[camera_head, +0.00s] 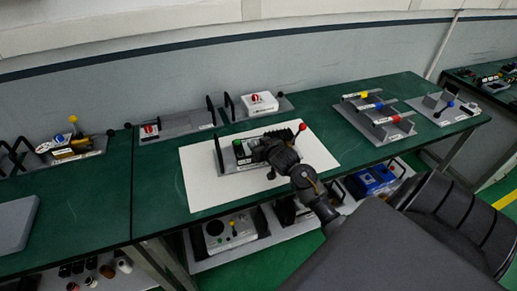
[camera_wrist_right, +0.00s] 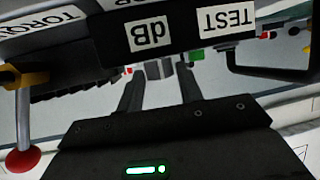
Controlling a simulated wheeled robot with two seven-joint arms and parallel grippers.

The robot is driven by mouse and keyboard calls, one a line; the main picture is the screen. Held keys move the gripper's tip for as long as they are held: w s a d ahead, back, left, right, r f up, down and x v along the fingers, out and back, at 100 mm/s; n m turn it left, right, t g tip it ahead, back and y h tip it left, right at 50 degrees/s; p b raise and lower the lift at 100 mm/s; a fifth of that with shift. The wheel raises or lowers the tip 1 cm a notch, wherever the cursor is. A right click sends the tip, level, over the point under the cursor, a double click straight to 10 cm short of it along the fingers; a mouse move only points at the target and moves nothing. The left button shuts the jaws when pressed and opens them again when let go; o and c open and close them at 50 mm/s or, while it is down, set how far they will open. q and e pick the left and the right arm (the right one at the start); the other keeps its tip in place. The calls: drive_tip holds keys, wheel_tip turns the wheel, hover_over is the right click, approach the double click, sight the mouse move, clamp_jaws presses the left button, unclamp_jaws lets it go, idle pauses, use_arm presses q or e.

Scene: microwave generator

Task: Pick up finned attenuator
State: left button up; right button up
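The finned attenuator (camera_head: 285,134) is a dark ribbed block on a grey plate on the white mat, partly hidden by my right gripper (camera_head: 262,150). In the right wrist view it seems to be the black block (camera_wrist_right: 110,52) with an upside-down "dB" label and fins at left. The fingers of my right gripper (camera_wrist_right: 160,85) stand apart, close to the block. A small grey part shows between them; I cannot tell whether they touch the block. My left gripper is not in view.
A red-knobbed lever (camera_head: 302,127) stands beside the attenuator; a black handle (camera_head: 219,156) is at the plate's left. The white mat (camera_head: 205,195) has bare room in front. Other fixtures, including a white box (camera_head: 259,103) and coloured clamps (camera_head: 378,110), stand behind and right.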

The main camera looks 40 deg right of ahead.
clamp_jaws()
idle(1.0)
drive_tip(key=shift+r, duration=0.1)
